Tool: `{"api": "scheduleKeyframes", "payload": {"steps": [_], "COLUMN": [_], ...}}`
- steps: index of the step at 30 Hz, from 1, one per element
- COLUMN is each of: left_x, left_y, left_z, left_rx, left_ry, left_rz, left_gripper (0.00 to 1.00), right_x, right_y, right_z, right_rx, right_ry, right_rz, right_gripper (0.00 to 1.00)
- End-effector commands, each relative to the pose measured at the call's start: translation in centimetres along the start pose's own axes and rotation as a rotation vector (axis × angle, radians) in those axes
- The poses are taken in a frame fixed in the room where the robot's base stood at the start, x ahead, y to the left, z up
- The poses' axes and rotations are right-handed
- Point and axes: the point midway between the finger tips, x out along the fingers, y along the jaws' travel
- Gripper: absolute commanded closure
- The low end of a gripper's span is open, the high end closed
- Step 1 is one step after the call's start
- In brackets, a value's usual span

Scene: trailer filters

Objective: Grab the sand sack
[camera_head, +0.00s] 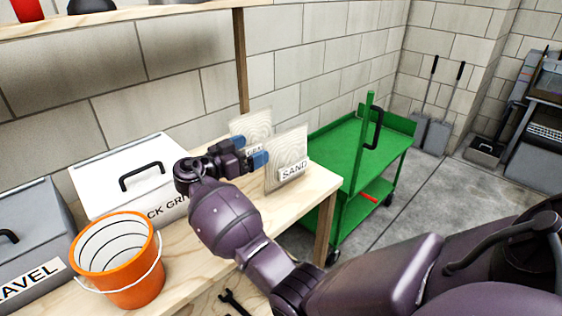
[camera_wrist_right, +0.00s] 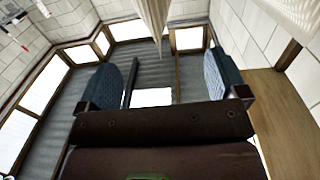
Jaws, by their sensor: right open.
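The sand sack (camera_head: 288,158) is a pale, flat bag with a swirl pattern and a label reading SAND. It stands upright near the right end of the wooden workbench. My right gripper (camera_head: 249,151) is open, with its blue-padded fingers at the left side of the sack. A similar sack (camera_head: 252,125) stands behind, its label partly hidden by the gripper. In the right wrist view my gripper (camera_wrist_right: 163,82) shows spread fingers with nothing held between them. A pale beige sheet-like thing (camera_wrist_right: 153,22) is ahead of them, probably a sack seen edge-on. My left gripper is not in view.
An orange bucket (camera_head: 118,262), a white bin (camera_head: 118,168) and a grey bin (camera_head: 38,235) occupy the bench's left part. A wooden post (camera_head: 241,60) rises behind the sacks. A green cart (camera_head: 360,150) stands right of the bench, with open floor (camera_head: 425,195) beyond.

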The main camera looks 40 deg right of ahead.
Motion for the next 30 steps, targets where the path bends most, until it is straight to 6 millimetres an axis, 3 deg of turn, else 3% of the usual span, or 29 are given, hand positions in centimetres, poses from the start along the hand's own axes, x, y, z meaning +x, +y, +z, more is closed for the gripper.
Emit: {"api": "scheduleKeyframes", "payload": {"steps": [3,10,18,30], "left_x": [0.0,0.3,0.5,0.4], "left_y": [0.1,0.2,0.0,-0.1], "left_z": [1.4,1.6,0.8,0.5], "left_rx": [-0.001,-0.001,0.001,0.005], "left_ry": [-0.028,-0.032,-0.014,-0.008], "left_rz": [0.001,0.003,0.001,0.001], "left_gripper": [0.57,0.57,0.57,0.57], "right_x": [0.0,0.0,0.6,6.5], "right_y": [0.0,0.0,0.0,0.1], "right_z": [2.8,6.0,6.5,6.5], "right_rx": [-0.011,-0.008,-0.002,-0.004], "right_ry": [-0.001,-0.001,0.000,-0.001], "right_rz": [0.000,-0.001,0.000,0.000], "right_gripper": [0.08,0.08,0.08,0.08]}}
